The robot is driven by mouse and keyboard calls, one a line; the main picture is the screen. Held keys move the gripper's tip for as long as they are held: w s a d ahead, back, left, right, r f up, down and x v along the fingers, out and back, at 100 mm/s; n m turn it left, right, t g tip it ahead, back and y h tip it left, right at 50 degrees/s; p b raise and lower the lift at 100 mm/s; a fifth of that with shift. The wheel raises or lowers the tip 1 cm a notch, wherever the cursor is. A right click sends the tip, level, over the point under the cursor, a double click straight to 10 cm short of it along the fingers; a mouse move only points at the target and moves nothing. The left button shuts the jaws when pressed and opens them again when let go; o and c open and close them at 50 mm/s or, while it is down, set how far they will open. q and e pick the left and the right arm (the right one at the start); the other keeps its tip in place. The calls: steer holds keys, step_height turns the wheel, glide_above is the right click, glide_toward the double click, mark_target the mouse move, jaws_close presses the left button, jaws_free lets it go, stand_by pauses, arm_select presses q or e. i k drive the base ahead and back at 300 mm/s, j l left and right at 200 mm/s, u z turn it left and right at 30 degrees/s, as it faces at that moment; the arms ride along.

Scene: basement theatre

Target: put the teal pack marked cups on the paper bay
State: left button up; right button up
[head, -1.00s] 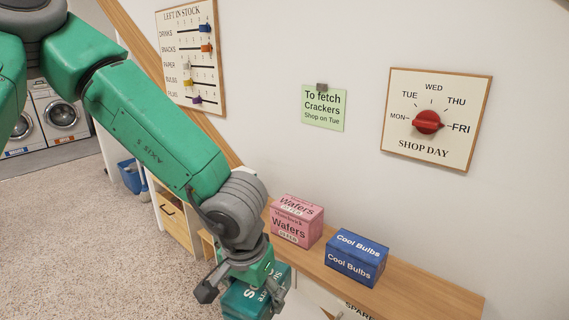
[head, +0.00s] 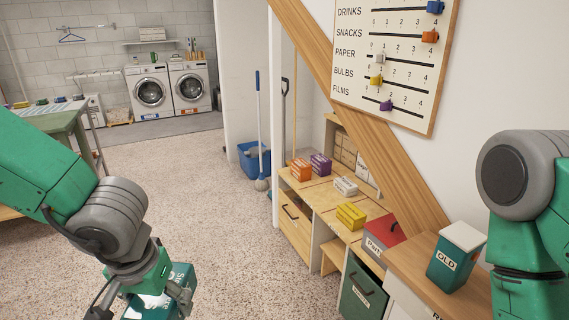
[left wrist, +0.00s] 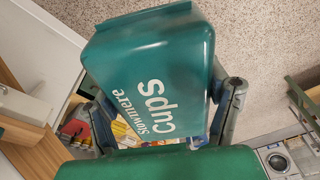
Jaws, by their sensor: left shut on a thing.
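The teal pack (head: 180,278) is in my left gripper (head: 145,298) at the bottom left of the head view, held over the speckled floor. The long wooden counter (head: 322,200) against the right wall carries several small packs in separate sections. I cannot read a label marking the paper bay. Only part of my right arm shows at the right edge; its gripper is out of view.
Orange (head: 299,169), purple (head: 320,164), white (head: 344,187) and yellow (head: 351,215) packs stand on the counter. Nearer are a red-topped box (head: 384,236) and a teal bin marked OLD (head: 455,258). A stock board (head: 385,60) hangs above. Open floor lies between me and the counter.

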mark_target(325, 192)
steer(key=i+j+u, duration=0.35)
steer(key=i, duration=0.2)
steer(key=i+u, duration=0.35)
steer(key=i, duration=0.25)
steer(key=i+z, duration=0.25)
steer(key=z, duration=0.15)
steer(key=i+j+z, duration=0.15)
steer(key=z, duration=0.25)
steer(key=i+j+z, duration=0.2)
steer(key=z, duration=0.2)
steer(key=i+j+z, duration=0.5)
steer(key=z, duration=0.25)
steer(key=i+j+z, duration=0.2)
steer(key=z, duration=0.2)
steer(key=i+j+z, duration=0.15)
steer(key=j+z, duration=0.15)
steer(key=z, duration=0.15)
steer(key=i+j+z, duration=0.1)
steer(key=j+z, duration=0.3)
steer(key=l, duration=0.1)
